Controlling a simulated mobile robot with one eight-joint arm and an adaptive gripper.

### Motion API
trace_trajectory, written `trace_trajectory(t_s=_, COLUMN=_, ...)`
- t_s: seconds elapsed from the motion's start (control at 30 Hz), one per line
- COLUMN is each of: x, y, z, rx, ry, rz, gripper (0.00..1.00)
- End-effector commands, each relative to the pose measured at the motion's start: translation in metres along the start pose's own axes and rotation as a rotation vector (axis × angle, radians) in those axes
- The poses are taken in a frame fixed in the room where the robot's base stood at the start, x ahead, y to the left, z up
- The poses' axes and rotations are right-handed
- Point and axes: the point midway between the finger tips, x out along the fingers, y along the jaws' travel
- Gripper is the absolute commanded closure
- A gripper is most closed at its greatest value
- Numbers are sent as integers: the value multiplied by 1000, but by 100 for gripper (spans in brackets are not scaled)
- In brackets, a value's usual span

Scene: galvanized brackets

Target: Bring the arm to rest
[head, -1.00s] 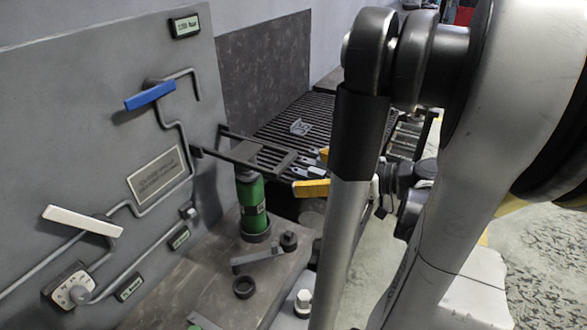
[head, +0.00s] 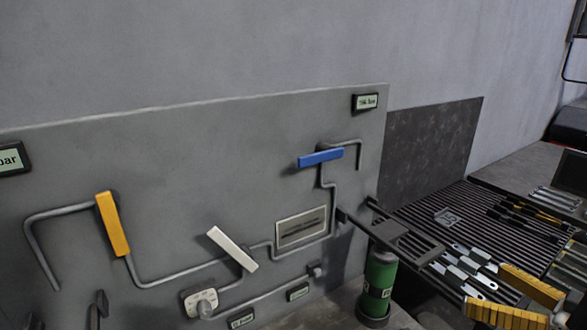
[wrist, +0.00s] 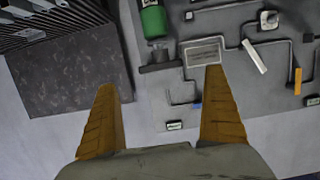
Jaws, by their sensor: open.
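My gripper (head: 487,290) shows at the lower right edge of the head view. Its two yellow ribbed fingers are apart, with nothing between them. In the wrist view the gripper (wrist: 160,82) is also open, with a finger on each side and the grey panel and wall behind. The rest of my arm is out of the head view. The fingers look clear of the ribbed rack, though the head view does not show the exact gap.
A grey panel (head: 150,150) carries pipes, a blue handle (head: 320,158), a white handle (head: 232,249) and a yellow handle (head: 112,224). A green cylinder (head: 379,280) stands beside it. A ribbed rack (head: 415,207) holds a metal bracket (head: 446,217) and several tools.

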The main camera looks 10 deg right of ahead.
Motion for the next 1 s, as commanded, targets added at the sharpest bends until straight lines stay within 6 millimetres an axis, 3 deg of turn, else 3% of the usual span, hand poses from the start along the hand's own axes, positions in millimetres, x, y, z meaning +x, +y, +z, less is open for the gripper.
trace_trajectory(t_s=0.17, x=35, y=-23, z=5, rx=103, ry=-114, rz=-52, gripper=0)
trace_trajectory(t_s=0.3, x=82, y=-68, z=19, rx=250, ry=-334, rz=-88, gripper=0)
trace_trajectory(t_s=0.43, x=109, y=-112, z=35, rx=332, ry=-542, rz=-52, gripper=0)
trace_trajectory(t_s=0.7, x=125, y=-182, z=47, rx=299, ry=-766, rz=146, gripper=0)
trace_trajectory(t_s=1.0, x=129, y=-217, z=28, rx=199, ry=-703, rz=274, gripper=0)
